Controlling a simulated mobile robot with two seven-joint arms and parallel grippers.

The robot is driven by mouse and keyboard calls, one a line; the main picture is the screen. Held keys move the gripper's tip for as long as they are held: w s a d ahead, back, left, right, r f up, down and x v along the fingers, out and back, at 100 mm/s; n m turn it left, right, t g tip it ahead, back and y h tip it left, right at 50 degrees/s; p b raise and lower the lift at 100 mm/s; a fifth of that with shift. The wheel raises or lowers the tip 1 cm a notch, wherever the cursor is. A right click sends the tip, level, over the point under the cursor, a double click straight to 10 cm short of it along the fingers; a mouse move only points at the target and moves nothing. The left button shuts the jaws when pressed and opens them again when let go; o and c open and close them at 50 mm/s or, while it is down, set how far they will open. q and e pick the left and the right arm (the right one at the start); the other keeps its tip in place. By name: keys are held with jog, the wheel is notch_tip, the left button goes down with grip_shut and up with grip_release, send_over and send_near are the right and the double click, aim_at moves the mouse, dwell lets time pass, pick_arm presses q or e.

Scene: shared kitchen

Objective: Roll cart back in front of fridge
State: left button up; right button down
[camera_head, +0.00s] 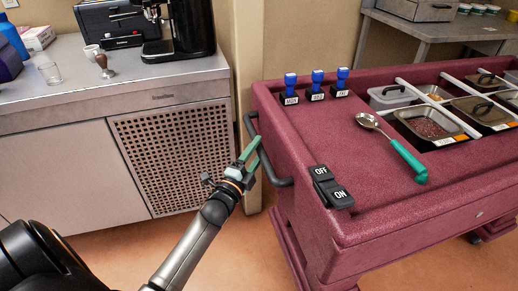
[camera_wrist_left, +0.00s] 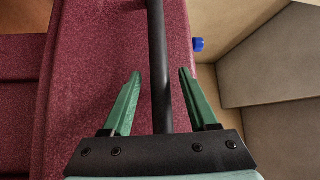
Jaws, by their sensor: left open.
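The dark red cart (camera_head: 330,133) stands at the right in the head view, with a black bar handle (camera_head: 279,180) on its left end. My left gripper (camera_head: 254,156) is at that handle, with its green fingers pointing toward the cart. In the left wrist view the handle (camera_wrist_left: 158,60) runs between the two open fingers of the left gripper (camera_wrist_left: 160,85). A gap shows on each side of the bar, so the fingers are apart from it. The cart's side (camera_wrist_left: 90,85) fills the left of that view. The fridge cannot be made out. My right gripper is not in view.
A counter (camera_head: 120,75) with a perforated door stands left of the cart, holding a coffee machine (camera_head: 180,30). A wall corner (camera_head: 250,60) stands close behind the cart's left end. A spoon (camera_head: 397,150), stamps and food pans lie on the cart. Floor shows in front.

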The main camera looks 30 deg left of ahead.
pick_arm(q)
jog(key=shift+w, duration=0.65)
jog(key=shift+r, duration=0.1)
jog(key=shift+c, duration=0.3)
grip_shut()
dwell(0.6)
